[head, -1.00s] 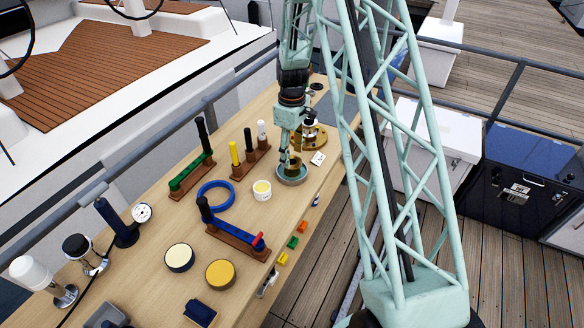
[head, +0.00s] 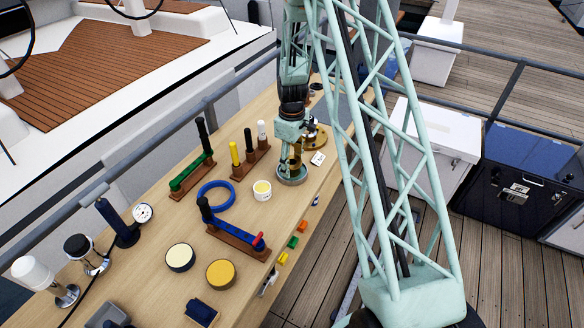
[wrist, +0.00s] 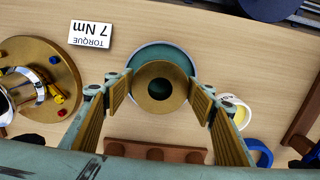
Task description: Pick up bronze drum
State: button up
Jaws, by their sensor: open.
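The bronze drum (wrist: 160,85) is a short round piece with a dark centre hole, and it sits in a round green-grey dish (wrist: 180,52) on the wooden bench. In the head view the dish (head: 292,180) shows below my gripper (head: 291,164), which mostly hides the drum. In the wrist view my gripper (wrist: 160,92) is open, with one finger on each side of the drum. The fingers point down at it. I cannot tell whether either finger touches the drum.
A brass flange (wrist: 38,75) and a "TORQUE 7 Nm" card (wrist: 91,34) are close on one side. A white cup with yellow contents (head: 262,190), a blue ring (head: 216,196) and wooden racks (head: 238,242) stand nearby. Bare bench lies beyond the dish.

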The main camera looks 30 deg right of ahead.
dwell(0.4)
jog(key=c, duration=1.4)
jog(key=shift+r, duration=0.3)
jog(key=shift+r, duration=1.35)
jog(key=shift+s+r, duration=0.15)
jog(key=s+a, duration=0.1)
jog(key=s, duration=0.4)
jog(key=s+a+r+b, duration=0.1)
jog(key=s+a, duration=0.1)
jog(key=s, duration=0.3)
jog(key=s+a+b, duration=0.1)
jog(key=s, duration=0.4)
jog(key=shift+a+r, duration=0.2)
jog(key=shift+r, duration=0.05)
